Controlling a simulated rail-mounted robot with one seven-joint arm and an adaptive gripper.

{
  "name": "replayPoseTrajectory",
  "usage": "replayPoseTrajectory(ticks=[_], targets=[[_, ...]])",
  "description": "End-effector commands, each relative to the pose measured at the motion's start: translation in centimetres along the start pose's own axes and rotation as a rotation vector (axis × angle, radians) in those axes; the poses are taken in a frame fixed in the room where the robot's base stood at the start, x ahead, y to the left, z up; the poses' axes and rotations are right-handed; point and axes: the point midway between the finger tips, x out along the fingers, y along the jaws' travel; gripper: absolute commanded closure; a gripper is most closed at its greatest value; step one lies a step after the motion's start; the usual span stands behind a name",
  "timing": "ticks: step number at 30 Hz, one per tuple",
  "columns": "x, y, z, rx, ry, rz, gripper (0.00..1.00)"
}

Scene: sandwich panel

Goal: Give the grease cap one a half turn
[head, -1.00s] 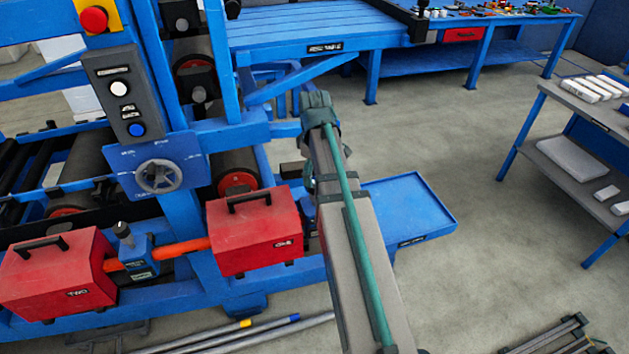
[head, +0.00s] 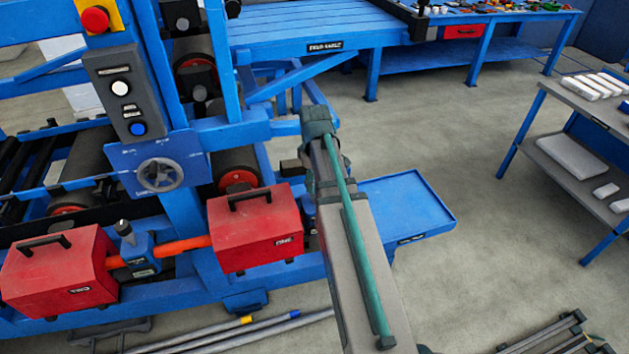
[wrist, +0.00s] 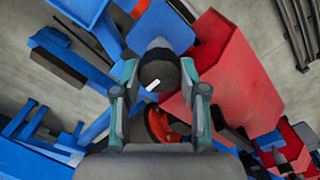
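In the wrist view a dark round grease cap (wrist: 160,72) with a white mark on its top sits on a blue housing (wrist: 160,28). The teal fingers of my gripper (wrist: 160,76) stand on either side of it, close to its edges. I cannot tell whether the fingers press on it. In the head view my arm hides this cap and the fingers. Another dark grease cap (head: 124,229) stands upright on a blue block (head: 141,256) between the two red covers.
The red cover marked ONE (head: 255,228) is left of my arm; a red cover (wrist: 228,75) is close right of the cap in the wrist view. The cover marked TWO (head: 60,270) is farther left. A blue tray (head: 405,200) lies right of my arm. Rods (head: 240,335) lie on the floor.

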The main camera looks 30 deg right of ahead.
Motion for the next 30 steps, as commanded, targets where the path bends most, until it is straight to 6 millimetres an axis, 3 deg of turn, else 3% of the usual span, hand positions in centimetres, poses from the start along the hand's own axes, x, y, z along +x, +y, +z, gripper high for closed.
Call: replayPoseTrajectory(ticks=[1, 3, 17, 30], targets=[[-0.01, -0.01, 0.00, 0.000, 0.000, 0.000, 0.80], [-0.01, -0.01, 0.00, 0.000, 0.000, 0.000, 0.92], [-0.07, -0.01, -0.01, 0.103, 0.000, -0.001, 0.92], [-0.09, -0.02, -0.01, 0.474, -0.001, -0.001, 0.92]])
